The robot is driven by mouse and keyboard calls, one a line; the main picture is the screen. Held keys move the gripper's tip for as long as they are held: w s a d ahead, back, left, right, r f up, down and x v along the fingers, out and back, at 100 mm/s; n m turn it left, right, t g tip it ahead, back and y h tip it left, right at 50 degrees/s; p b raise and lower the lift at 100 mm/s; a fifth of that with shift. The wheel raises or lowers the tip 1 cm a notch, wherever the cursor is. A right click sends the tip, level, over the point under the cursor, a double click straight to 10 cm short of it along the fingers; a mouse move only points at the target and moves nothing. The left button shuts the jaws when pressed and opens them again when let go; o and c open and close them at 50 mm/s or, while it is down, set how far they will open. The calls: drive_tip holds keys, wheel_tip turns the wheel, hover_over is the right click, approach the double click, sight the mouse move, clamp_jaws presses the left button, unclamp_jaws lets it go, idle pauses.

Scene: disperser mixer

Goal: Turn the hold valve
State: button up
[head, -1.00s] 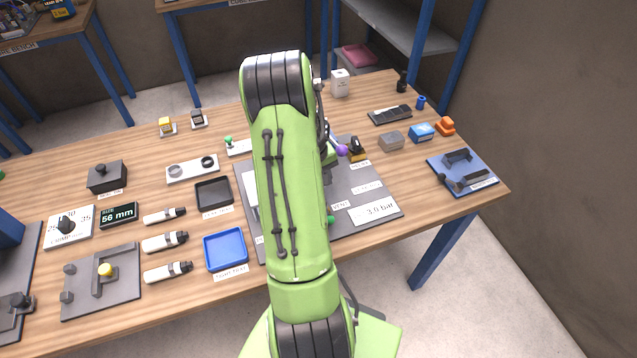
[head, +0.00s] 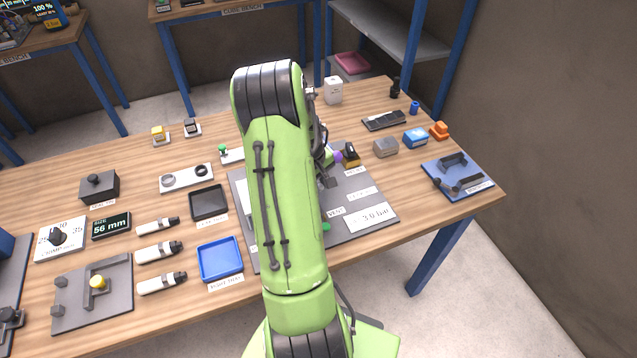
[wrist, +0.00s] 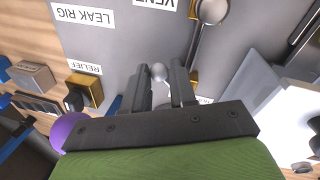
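In the wrist view, a small silver ball knob (wrist: 158,73) shows just beyond and between the fingertips of my gripper (wrist: 160,80). The two dark fingers are apart, with the knob in the gap; I cannot tell whether either touches it. The knob's stem and base are hidden behind the gripper. No label reading "hold" is legible; one white label (wrist: 205,100) is mostly covered. In the head view, my arm hides much of the grey rig plate (head: 365,188), and the dark gripper (head: 328,182) shows over it at the arm's right side.
A larger silver lever (wrist: 207,35) stands close by near the VENT label. A yellow block with a black knob (wrist: 85,88) sits by the RELIEF label. A blue tray (head: 220,259) is left of the plate.

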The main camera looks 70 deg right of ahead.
drive_tip(key=o, duration=0.4)
drive_tip(key=shift+d+r, duration=0.1)
drive_tip(key=shift+d, duration=0.15)
drive_tip(key=shift+o, duration=0.2)
drive_tip(key=shift+a, duration=0.1)
wheel_tip(320, 180, up, 15)
drive_tip(key=w+a+p, duration=0.1)
drive_tip(key=a+p, duration=0.1)
drive_tip(key=shift+w+a+r, duration=0.2)
drive_tip(key=shift+w+a, duration=0.05)
drive_tip(key=shift+a, duration=0.1)
